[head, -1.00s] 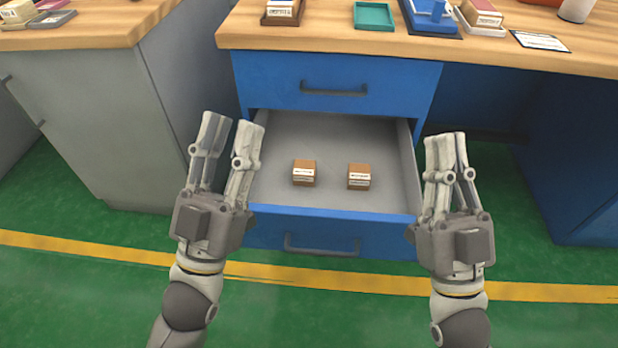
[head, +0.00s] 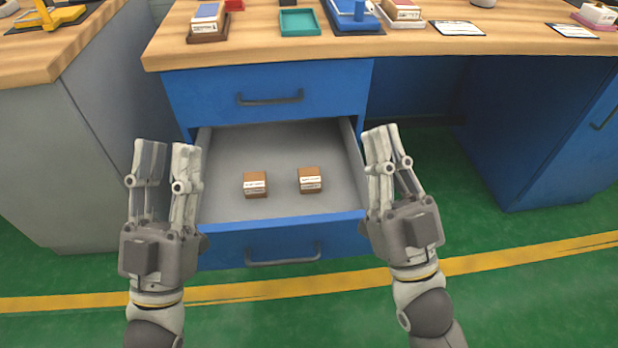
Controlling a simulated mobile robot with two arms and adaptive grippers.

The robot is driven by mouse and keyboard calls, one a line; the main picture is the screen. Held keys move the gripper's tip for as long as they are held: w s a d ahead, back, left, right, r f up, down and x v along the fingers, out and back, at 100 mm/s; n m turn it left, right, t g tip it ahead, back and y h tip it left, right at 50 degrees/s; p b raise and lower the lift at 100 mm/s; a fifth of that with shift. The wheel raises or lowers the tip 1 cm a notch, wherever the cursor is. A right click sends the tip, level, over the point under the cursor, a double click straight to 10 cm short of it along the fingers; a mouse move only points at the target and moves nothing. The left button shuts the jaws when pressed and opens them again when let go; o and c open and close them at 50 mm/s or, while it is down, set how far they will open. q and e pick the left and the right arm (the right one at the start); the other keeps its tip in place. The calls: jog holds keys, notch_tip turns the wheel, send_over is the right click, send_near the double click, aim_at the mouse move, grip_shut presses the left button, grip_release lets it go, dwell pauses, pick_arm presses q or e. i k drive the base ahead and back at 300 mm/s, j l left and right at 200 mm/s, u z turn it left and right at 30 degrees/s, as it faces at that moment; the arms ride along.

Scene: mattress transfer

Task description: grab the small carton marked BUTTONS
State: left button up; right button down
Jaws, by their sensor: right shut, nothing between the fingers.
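Two small brown cartons with white labels lie apart in the open lower drawer (head: 225,208) of the blue desk. One is the left carton (head: 255,184), the other the right carton (head: 310,180). The print is too small to read, so I cannot tell which is marked BUTTONS. My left gripper (head: 167,147) is open and empty, beside the drawer's left edge. My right gripper (head: 380,132) is shut and empty, by the drawer's right edge. Neither gripper touches a carton.
The upper drawer (head: 268,97) is closed above the open one. The wooden desktop (head: 250,45) holds a teal tray (head: 299,22), a blue tray (head: 352,22) and several boxes. A grey cabinet (head: 50,150) stands at the left. The drawer floor around the cartons is clear.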

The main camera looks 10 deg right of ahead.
aim_at(254, 183)
jog(key=l+z, duration=0.1)
jog(key=l, duration=0.35)
jog(key=i+l+z, duration=0.1)
jog(key=l, duration=0.35)
jog(key=i+l+z, duration=0.15)
jog(key=l, duration=0.3)
jog(key=i+l+z, duration=0.1)
jog(key=l, duration=0.3)
